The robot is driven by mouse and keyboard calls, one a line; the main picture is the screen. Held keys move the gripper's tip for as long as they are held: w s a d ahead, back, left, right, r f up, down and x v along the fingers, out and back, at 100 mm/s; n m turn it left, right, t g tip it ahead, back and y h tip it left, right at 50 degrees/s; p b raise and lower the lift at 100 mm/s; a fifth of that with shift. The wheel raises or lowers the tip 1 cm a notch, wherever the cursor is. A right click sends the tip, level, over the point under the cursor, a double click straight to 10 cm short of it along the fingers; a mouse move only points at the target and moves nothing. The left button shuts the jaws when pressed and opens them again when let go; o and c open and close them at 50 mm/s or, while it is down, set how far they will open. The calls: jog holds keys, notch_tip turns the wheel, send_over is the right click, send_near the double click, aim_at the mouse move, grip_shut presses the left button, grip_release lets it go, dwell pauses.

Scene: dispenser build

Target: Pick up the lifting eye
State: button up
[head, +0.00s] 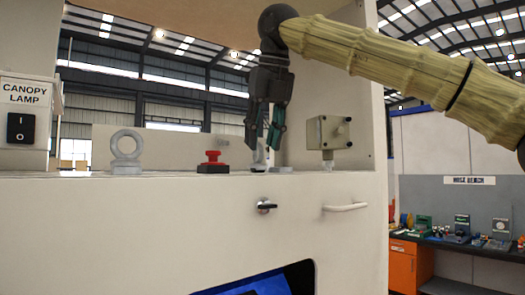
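The lifting eye (126,146) is a grey ring standing upright on a wider base, on the left part of the pale ledge (75,174). My gripper (262,147) points down over the ledge, well to the right of the lifting eye and past the red button. Its dark fingers, with teal pads, show a gap between their tips. Nothing hides the lifting eye.
A red push button (213,160) on a black base stands between the lifting eye and my gripper. A beige box (329,134) with a knob stands right of the gripper. A canopy lamp switch (22,128) is at far left. The ledge around the lifting eye is clear.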

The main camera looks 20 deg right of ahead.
aim_at(258, 148)
jog(key=w+f, duration=0.1)
jog(key=w, duration=0.1)
jog(key=w+f, duration=0.1)
jog(key=shift+w+a+f, duration=0.3)
jog(key=shift+w, duration=0.25)
jog(key=shift+s+d+r, duration=0.1)
jog(key=shift+s+d, duration=0.1)
jog(key=shift+s, duration=0.15)
jog(key=shift+s+r, duration=0.35)
jog(key=shift+s, duration=0.5)
jog(key=c, duration=0.7)
jog(key=shift+w+a, duration=0.1)
grip_shut()
jog(key=shift+w+a+f, duration=0.1)
jog(key=shift+w+f, duration=0.15)
jog(key=shift+w, duration=0.2)
jog(key=shift+s, duration=0.1)
